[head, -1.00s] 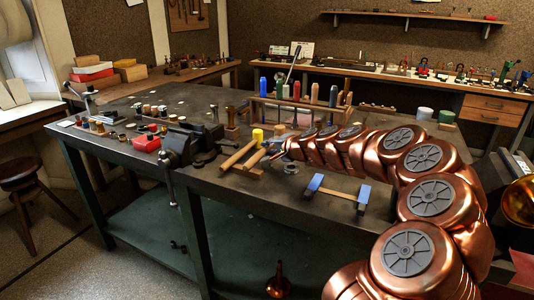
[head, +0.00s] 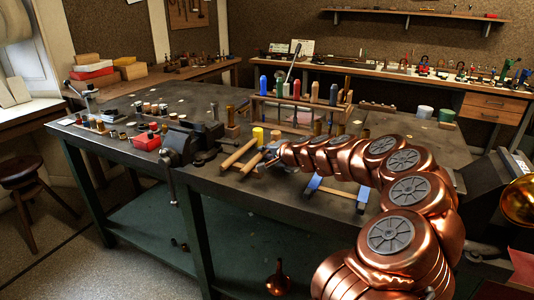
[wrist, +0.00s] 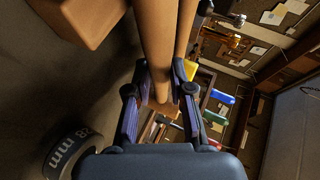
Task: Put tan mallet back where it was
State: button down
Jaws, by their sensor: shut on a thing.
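The tan mallet (wrist: 157,45) is in my gripper (wrist: 155,98). In the wrist view its pale wooden handle runs between the two dark fingers, which are closed on it. A tan block (wrist: 80,18), apparently a mallet head, fills the upper left of that view. A second tan handle (wrist: 184,32) lies close beside the held one. In the head view my gripper (head: 270,156) is low over the bench's front edge, by two tan handles, one of them the left handle (head: 239,153). I cannot tell there which is held.
A dark ring marked 28 mm (wrist: 62,152) is near my gripper. A vise (head: 182,145) stands left, a yellow cylinder (head: 258,135) behind, and a tool rack (head: 300,103) beyond. A blue-ended piece (head: 312,185) lies right, partly behind my arm.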

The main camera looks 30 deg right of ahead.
jog(key=shift+f, duration=0.1)
jog(key=c, duration=1)
grip_release()
jog(key=shift+r, duration=0.2)
jog(key=shift+b+v, duration=0.5)
jog(key=shift+v, duration=5.45)
jog(key=shift+f, duration=0.1)
